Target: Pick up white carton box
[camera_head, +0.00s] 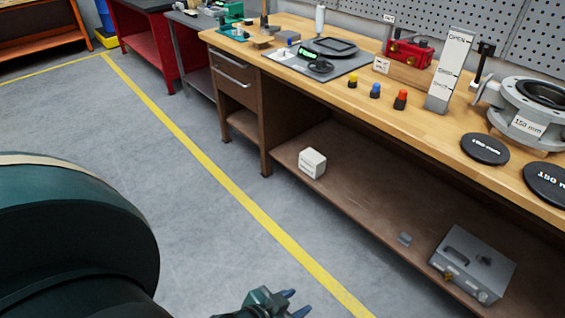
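The white carton box (312,163) is a small off-white cube with faint dark print on its front. It sits upright on the left end of the brown lower shelf, near the shelf's front edge. My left gripper (297,302) shows at the bottom edge of the view, over the grey floor. Its two blue-grey fingers are spread apart with nothing between them. It is well apart from the box, nearer to me. My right gripper is not in view.
The wooden workbench (390,104) overhangs the lower shelf (350,190). A drawer unit (236,84) stands left of the box. The floor in front, with a yellow line, is clear.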

